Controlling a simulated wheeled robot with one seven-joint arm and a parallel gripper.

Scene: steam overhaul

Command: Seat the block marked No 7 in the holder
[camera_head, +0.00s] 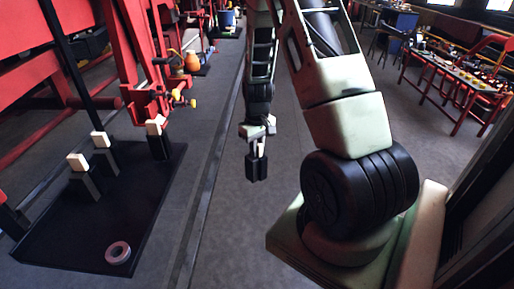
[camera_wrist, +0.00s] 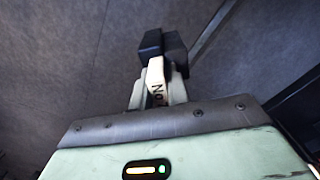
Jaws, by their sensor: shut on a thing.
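My gripper (camera_head: 257,158) hangs over the grey floor, pointing down, in the middle of the head view. It is shut on a block with a cream upper part (camera_wrist: 156,76). "No" is readable on it in the wrist view, but the number is not clear. Dark parts (camera_wrist: 162,45) show beyond the cream part; I cannot tell block from fingertips there. Three similar dark pieces with cream tops stand at the left: a front one (camera_head: 78,162), a middle one (camera_head: 100,140) and a back one (camera_head: 156,126). I cannot make out the holder for certain.
A workbench (camera_head: 455,75) with small items stands at the far right. The floor between is clear.

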